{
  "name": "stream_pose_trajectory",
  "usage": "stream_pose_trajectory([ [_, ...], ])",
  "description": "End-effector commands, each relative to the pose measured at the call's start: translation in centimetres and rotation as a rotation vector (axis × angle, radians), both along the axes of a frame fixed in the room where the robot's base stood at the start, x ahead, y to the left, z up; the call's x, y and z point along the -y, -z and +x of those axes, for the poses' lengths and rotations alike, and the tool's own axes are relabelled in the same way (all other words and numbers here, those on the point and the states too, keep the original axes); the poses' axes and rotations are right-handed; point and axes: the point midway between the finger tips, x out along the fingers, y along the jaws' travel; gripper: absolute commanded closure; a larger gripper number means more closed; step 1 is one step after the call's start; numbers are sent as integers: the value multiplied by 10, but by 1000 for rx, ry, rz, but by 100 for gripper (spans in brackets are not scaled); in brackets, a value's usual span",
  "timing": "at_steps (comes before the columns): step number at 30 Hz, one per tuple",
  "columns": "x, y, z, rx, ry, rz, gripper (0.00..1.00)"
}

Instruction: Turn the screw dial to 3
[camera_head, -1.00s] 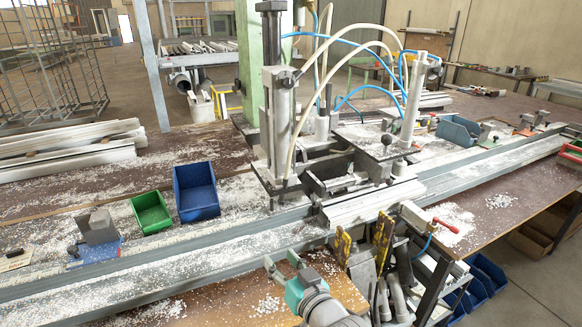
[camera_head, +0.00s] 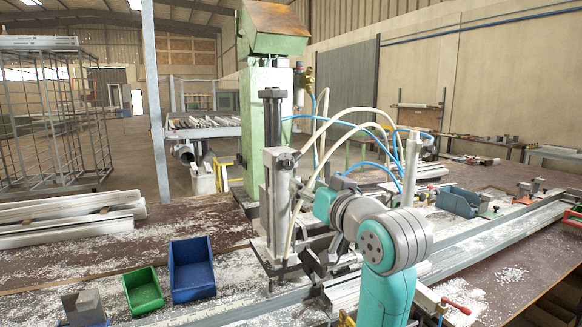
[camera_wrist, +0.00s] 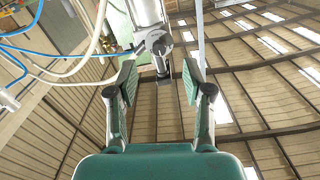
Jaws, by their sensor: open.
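The clamp column (camera_head: 268,205) stands upright on the bench, with a dark round knob (camera_head: 286,161) on its upper side; this seems to be the screw dial. In the wrist view a dark round knob (camera_wrist: 160,46) sits on a grey metal fitting beyond the fingertips. No numbers or marks are legible on it. My gripper (camera_wrist: 159,78) is open, its padded fingers spread left and right with nothing between them touching the pads.
White and blue hoses (camera_head: 318,135) arch close around the column and gripper. A green post (camera_head: 262,90) stands behind. Blue (camera_head: 192,292) and green (camera_head: 148,300) bins sit on the left of the bench. The space above the bins is clear.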

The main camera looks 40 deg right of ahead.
Motion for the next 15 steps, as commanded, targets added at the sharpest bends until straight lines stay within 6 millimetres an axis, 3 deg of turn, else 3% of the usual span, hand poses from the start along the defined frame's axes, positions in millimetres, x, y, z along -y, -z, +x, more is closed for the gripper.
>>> stream_pose_trajectory([
  [3,3,-17,-5,4,6,-7,49],
  [8,5,-23,-2,1,8,-9,49],
  [15,15,-22,30,0,8,-6,49],
])
